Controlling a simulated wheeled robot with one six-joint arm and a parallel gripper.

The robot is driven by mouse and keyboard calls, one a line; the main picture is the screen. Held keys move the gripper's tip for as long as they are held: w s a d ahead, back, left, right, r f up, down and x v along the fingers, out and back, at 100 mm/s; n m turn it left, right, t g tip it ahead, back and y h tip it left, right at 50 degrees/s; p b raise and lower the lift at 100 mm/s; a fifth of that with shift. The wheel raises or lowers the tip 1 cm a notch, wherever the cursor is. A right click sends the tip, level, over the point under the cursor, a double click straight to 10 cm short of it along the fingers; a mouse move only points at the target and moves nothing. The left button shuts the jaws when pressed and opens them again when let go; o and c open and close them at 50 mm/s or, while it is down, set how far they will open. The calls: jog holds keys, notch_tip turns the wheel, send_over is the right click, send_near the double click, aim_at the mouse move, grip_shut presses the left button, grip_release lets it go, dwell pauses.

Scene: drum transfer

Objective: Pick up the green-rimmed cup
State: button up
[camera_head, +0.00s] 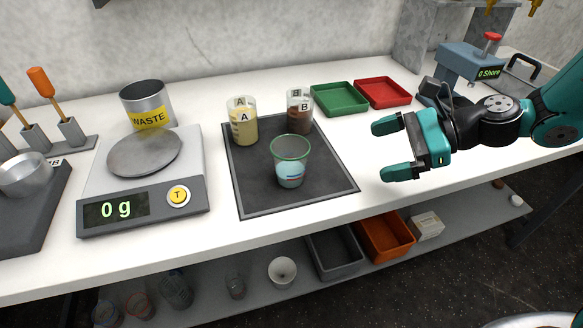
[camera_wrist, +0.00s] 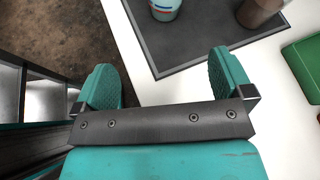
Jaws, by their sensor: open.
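The green-rimmed cup (camera_head: 290,164) stands upright on the front part of a dark grey mat (camera_head: 258,204). It is clear, with pale blue contents low down and a small red and blue mark. My gripper (camera_head: 380,150) is to the right of the cup, apart from it, over the white bench, with its fingers pointing left. The jaws are open and empty. In the wrist view, the fingers (camera_wrist: 168,85) are spread wide, and the lower part of the cup (camera_wrist: 164,8) shows at the top edge, its rim out of frame.
Beaker A (camera_head: 243,124) and brown-filled beaker B (camera_head: 299,112) stand behind the cup on the mat. A scale (camera_head: 143,185) reading 0 g and a waste can (camera_head: 147,104) are left. Green (camera_head: 340,98) and red (camera_head: 383,92) trays are behind. Bench space right of the mat is clear.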

jog(key=shift+w+d+f+m+t+y, duration=0.2)
jog(key=shift+w+f+m, duration=0.15)
jog(key=shift+m, duration=0.2)
jog(key=shift+w+d+f+m+t+y, duration=0.1)
jog(key=shift+w+f+m+y, duration=0.15)
jog(key=shift+m, duration=0.3)
send_near(303, 168)
jog(key=w+a+f, duration=0.1)
jog(key=a+f, duration=0.1)
jog(key=w+a+f, duration=0.1)
jog(key=w+a, duration=0.1)
jog(key=shift+w+a+f+p, duration=0.15)
jog(key=shift+w+f+p, duration=0.1)
jog(key=shift+f+p, duration=0.15)
jog(key=x, duration=0.2)
jog(key=p+x, duration=0.1)
jog(key=x, duration=0.1)
jog(key=shift+s+a, duration=0.2)
jog(key=shift+s, duration=0.15)
jog(key=shift+w+a+f, duration=0.15)
jog(key=shift+a+f, duration=0.1)
jog(key=shift+a, duration=0.15)
jog(key=c, duration=1)
